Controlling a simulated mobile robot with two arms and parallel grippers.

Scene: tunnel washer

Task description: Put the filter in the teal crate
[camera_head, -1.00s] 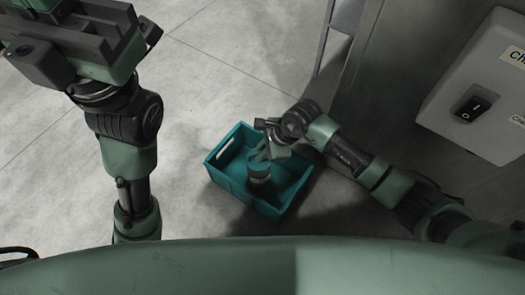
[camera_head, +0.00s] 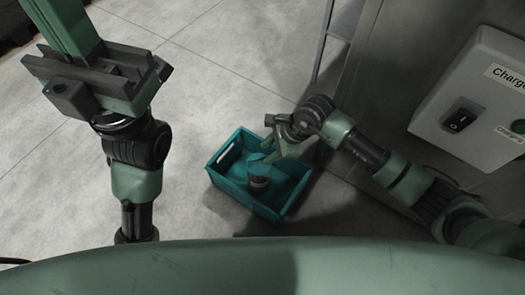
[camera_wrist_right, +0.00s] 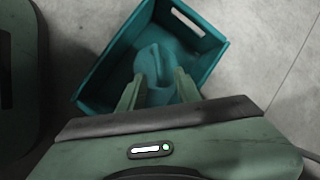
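The teal crate (camera_head: 232,188) stands on the floor in front of me. The right gripper looks open. My left gripper (camera_head: 62,25) is raised at the upper left, away from the crate; its finger gap cannot be made out.
A wall-mounted charger box (camera_head: 470,100) with a switch is at the right, beside a grey metal panel (camera_head: 400,60). A thin metal frame (camera_head: 325,45) stands behind the crate. The pale floor (camera_head: 210,80) left of and behind the crate is clear.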

